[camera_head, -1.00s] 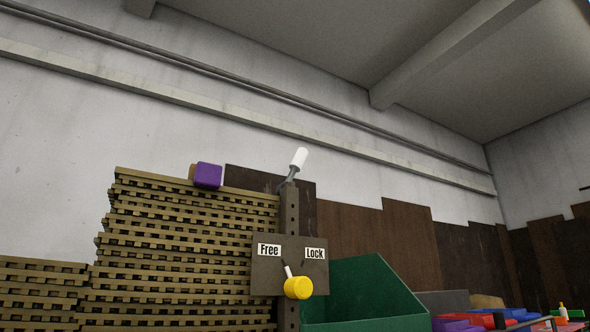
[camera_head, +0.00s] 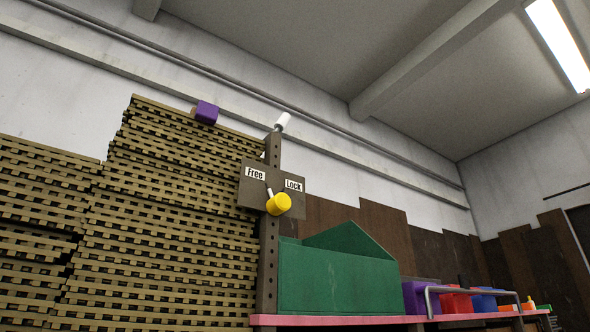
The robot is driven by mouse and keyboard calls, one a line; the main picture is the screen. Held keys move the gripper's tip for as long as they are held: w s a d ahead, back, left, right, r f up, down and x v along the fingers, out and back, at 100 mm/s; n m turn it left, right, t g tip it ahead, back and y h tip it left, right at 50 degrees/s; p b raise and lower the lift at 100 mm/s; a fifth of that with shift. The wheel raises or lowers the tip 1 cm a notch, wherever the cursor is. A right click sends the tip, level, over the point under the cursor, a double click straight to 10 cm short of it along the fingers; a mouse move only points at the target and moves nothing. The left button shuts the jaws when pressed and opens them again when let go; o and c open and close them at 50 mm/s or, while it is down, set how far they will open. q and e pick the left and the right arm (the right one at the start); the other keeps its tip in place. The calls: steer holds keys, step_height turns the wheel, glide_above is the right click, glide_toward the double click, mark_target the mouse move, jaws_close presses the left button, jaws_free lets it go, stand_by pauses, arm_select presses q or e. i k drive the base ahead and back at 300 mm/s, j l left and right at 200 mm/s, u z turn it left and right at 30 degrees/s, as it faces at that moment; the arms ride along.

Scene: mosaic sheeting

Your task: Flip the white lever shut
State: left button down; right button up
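A yellow knob (camera_head: 279,204) with a short white pointer sits on the plate, and the pointer leans up and left towards "Free". Neither of my grippers shows in this view.
Stacked pallets (camera_head: 170,230) stand left of the post, with a purple box (camera_head: 207,112) on top. A green bin (camera_head: 330,279) stands right of it on a pink-edged table (camera_head: 350,321). Purple, red and blue bins and a grey rail (camera_head: 427,303) are further right.

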mark_target(279, 127)
steer(key=l, duration=1.25)
steer(key=i+l, duration=0.1)
steer(key=l, duration=1.2)
steer(key=z, duration=0.05)
